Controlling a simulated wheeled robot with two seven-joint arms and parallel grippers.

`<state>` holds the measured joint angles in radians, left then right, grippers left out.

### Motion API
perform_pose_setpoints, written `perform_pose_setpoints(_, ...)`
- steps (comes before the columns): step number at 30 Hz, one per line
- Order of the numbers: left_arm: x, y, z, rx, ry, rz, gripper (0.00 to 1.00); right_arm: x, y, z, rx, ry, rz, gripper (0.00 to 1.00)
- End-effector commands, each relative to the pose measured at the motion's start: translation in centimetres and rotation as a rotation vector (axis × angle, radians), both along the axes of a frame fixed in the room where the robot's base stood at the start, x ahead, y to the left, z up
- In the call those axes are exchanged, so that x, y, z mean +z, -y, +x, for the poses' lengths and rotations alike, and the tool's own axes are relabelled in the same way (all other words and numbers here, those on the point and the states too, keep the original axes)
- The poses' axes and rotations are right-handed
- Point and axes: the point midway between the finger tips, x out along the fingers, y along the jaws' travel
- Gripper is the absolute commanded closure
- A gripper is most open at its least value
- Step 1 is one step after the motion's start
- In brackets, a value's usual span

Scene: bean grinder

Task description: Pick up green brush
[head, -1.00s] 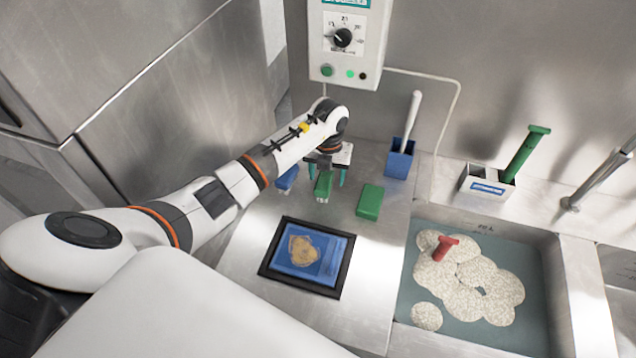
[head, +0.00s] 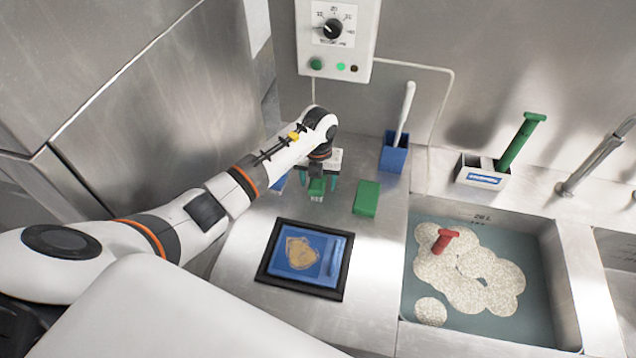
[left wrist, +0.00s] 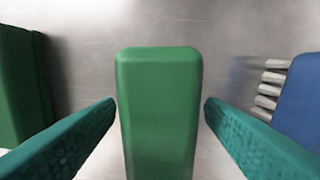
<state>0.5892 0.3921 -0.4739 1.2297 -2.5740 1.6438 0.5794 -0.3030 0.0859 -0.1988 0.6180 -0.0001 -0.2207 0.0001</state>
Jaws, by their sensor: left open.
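The green brush (head: 316,188) lies on the steel counter below my left gripper (head: 317,184), its pale bristles just showing. In the left wrist view the brush's green body (left wrist: 160,110) stands between the two teal fingers of my left gripper (left wrist: 160,102). The gripper is open, with one finger on each side of the brush and a narrow gap visible on both sides. The gripper's wrist hides part of the brush in the head view. My right gripper is not in view.
A green block (head: 366,198) lies close to the right of the brush. A blue brush (left wrist: 300,105) is close on its other side. A black-framed tray (head: 343,278) lies in front, a blue holder (head: 394,155) behind, and a sink (head: 545,262) to the right.

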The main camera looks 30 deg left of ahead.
Motion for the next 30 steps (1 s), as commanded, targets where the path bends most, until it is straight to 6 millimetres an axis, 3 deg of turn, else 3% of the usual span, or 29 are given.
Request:
perform_pose_setpoints(8, 0.0, 0.0, 0.0, 0.000, 0.000, 0.000, 0.38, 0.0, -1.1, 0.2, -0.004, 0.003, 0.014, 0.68)
perform_pose_setpoints(17, 0.0, 0.0, 0.0, 0.000, 0.000, 0.000, 0.86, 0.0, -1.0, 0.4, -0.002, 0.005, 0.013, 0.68)
perform_pose_setpoints(26, 0.2, 0.0, 0.0, 0.000, 0.000, -0.001, 0.86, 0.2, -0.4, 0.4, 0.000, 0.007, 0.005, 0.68)
perform_pose_setpoints(30, 1.5, -0.1, 0.1, 0.000, 0.002, 0.001, 0.86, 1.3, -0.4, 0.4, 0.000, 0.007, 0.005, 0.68)
